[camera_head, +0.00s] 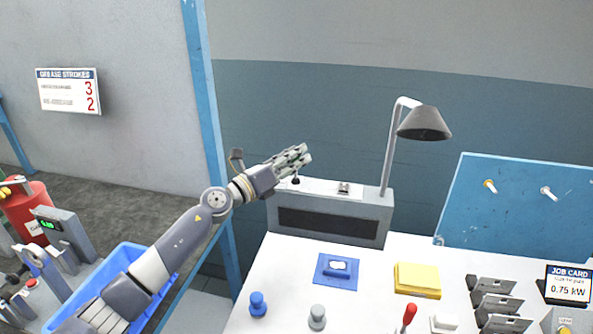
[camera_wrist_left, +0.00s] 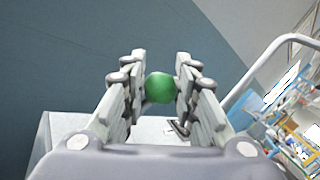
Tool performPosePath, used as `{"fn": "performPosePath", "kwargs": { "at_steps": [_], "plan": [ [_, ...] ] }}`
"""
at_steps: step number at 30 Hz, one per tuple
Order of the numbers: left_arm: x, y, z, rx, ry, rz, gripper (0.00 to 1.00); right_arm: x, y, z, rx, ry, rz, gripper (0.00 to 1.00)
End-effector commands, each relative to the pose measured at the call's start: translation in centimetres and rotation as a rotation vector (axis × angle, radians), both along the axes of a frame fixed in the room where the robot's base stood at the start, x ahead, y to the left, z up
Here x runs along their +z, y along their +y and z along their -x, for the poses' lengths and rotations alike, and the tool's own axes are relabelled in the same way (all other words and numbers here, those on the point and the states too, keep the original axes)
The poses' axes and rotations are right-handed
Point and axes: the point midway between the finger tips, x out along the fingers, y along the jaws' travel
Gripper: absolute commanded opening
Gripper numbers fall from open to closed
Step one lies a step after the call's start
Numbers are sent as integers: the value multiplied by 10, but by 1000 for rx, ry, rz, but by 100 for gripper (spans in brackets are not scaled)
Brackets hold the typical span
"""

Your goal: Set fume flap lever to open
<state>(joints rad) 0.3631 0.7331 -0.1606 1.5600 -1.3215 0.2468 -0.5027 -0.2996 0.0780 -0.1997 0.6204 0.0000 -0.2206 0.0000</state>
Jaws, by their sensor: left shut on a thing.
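The fume unit is a grey box (camera_head: 376,224) with a dark slot in front, at the back of the white bench. My left gripper (camera_head: 299,156) is above the left part of its top. In the left wrist view a green ball knob (camera_wrist_left: 160,88) sits between the fingertips of the left gripper, which is shut on it. It looks like the fume flap lever's knob; its stem is mostly hidden, so I cannot tell the lever's setting. My right gripper is in neither view.
A desk lamp (camera_head: 424,124) rises at the box's right end. A small fitting (camera_head: 344,188) sits on the box top. A blue mat (camera_head: 326,281), a yellow block (camera_head: 417,279) and a red-handled tool (camera_head: 408,316) are on the bench. A blue post (camera_head: 203,90) stands behind my left arm.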

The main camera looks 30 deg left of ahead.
Motion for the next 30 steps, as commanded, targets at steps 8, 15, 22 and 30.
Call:
{"fn": "performPosePath", "kwargs": {
  "at_steps": [8, 15, 22, 30],
  "plan": [
    [-12, -8, 12, -18, 26, 2, 0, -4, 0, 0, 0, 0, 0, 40],
    [-13, -10, 16, -18, 24, 2, 0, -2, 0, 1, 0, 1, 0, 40],
    [-14, -10, 17, -18, 24, 1, 0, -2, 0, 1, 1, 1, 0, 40],
    [-14, -10, 17, -17, 25, 1, 36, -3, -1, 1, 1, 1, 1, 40]
  ]
}}
